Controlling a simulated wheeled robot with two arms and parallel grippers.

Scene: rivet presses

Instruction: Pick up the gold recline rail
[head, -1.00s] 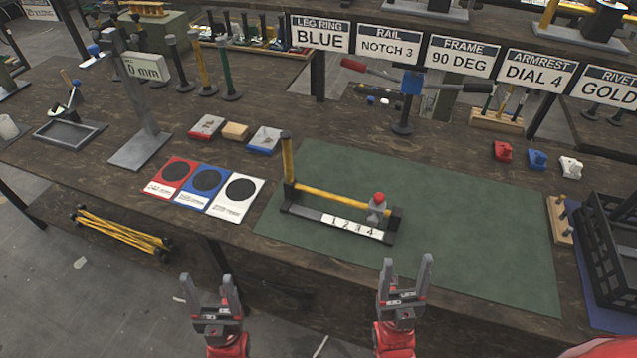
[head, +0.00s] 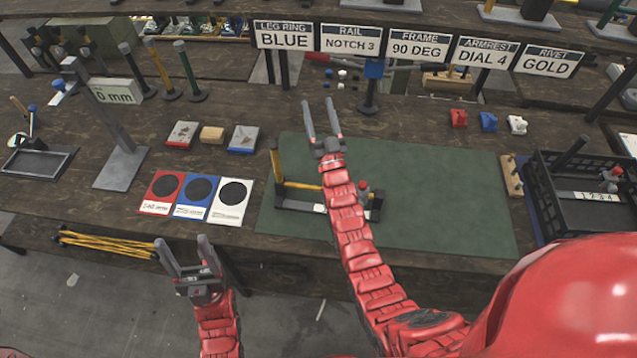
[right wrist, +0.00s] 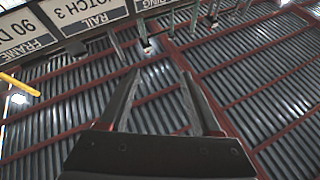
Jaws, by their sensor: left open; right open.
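No part is labelled as the gold recline rail, and I cannot tell for certain which one it is. A yellow upright rod (head: 159,66) stands at the back left between a black rod (head: 134,68) and a green rod (head: 187,69). A frame with a yellow bar (head: 303,187) and a red knob lies on the green mat, partly hidden behind my right arm. My right gripper (head: 320,118) is open and empty above the mat's back edge, right of the rods. It also shows open in the right wrist view (right wrist: 160,85). My left gripper (head: 182,252) is open and empty in front of the table.
A black crate (head: 560,215) at the right holds a part with a numbered strip (head: 590,196). A post with a 0 mm display (head: 118,92) stands at the left. Label signs (head: 420,47) hang at the back. Red, blue and white cards (head: 197,190) lie left of the mat (head: 440,190).

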